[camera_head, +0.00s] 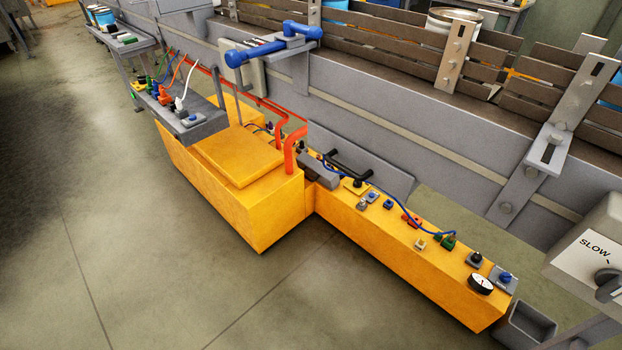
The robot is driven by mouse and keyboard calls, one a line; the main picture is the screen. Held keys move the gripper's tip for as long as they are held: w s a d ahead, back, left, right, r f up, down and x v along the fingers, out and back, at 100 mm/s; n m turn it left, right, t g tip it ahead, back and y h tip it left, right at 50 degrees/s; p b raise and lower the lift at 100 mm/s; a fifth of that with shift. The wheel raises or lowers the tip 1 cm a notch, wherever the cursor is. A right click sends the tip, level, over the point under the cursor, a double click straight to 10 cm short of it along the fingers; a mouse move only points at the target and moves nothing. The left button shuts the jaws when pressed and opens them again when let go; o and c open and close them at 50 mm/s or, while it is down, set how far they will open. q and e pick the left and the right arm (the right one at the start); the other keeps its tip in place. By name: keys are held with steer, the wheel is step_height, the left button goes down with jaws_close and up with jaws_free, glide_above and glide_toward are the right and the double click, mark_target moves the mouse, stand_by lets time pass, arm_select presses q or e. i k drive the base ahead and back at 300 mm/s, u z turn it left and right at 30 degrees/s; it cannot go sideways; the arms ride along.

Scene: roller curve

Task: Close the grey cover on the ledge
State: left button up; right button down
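A flat grey cover (385,178) stands raised along the back edge of the long yellow ledge (405,245), close to the grey machine side. A black bar handle (348,167) shows in front of the cover. The ledge top in front of it carries small knobs, buttons and a blue cable and is uncovered. Whether the cover touches the machine side behind it, I cannot tell. Neither of my grippers is in view.
A taller yellow box (235,155) joins the ledge at the left, with red pipes (285,125) above it. A blue bar (270,48) sticks out above. A SLOW dial box (590,255) stands at the right. The floor (150,270) in front is clear.

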mark_target(312, 166)
steer(key=z, duration=0.4)
steer(key=i, duration=0.6)
steer(key=z, duration=0.6)
